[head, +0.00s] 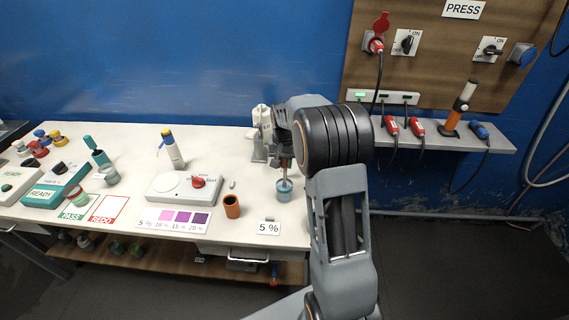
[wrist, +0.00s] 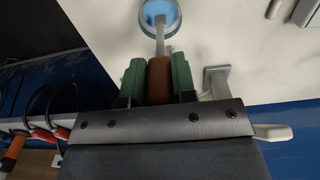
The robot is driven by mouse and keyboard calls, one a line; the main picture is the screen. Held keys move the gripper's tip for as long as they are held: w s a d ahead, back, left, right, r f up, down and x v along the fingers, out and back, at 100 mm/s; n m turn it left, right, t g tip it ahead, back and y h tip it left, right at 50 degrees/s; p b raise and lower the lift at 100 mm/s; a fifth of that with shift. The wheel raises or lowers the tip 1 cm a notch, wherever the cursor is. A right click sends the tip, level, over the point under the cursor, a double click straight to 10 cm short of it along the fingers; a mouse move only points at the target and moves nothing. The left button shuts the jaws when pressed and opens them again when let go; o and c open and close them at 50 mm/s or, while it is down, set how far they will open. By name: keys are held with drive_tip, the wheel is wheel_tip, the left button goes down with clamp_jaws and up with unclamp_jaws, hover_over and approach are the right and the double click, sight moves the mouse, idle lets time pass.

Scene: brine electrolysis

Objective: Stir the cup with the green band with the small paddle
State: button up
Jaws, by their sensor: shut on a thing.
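My gripper (wrist: 158,82) is shut on the brown handle of the small paddle (wrist: 160,70), between its green fingers. The paddle's pale shaft points down to a blue cup (wrist: 174,24), and its lower end shows within the cup's rim. In the head view this blue cup (head: 284,194) stands near the table's right end, below my gripper (head: 284,163). No green band can be made out on it. A cup with green on it (head: 77,198) stands at the left by the PASS card. A grey-green cup (head: 110,177) stands behind it.
An orange-brown cup (head: 232,207) and a "5 %" card (head: 268,228) are near the blue cup. A white device with a red knob (head: 184,189) is left of them. A pale stand (head: 259,148) is behind the cup. A wall shelf (head: 440,135) with plugs is at right.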

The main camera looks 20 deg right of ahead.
drive_tip(key=shift+r+p, duration=2.2)
drive_tip(key=shift+r, duration=1.25)
drive_tip(key=shift+f, duration=0.1)
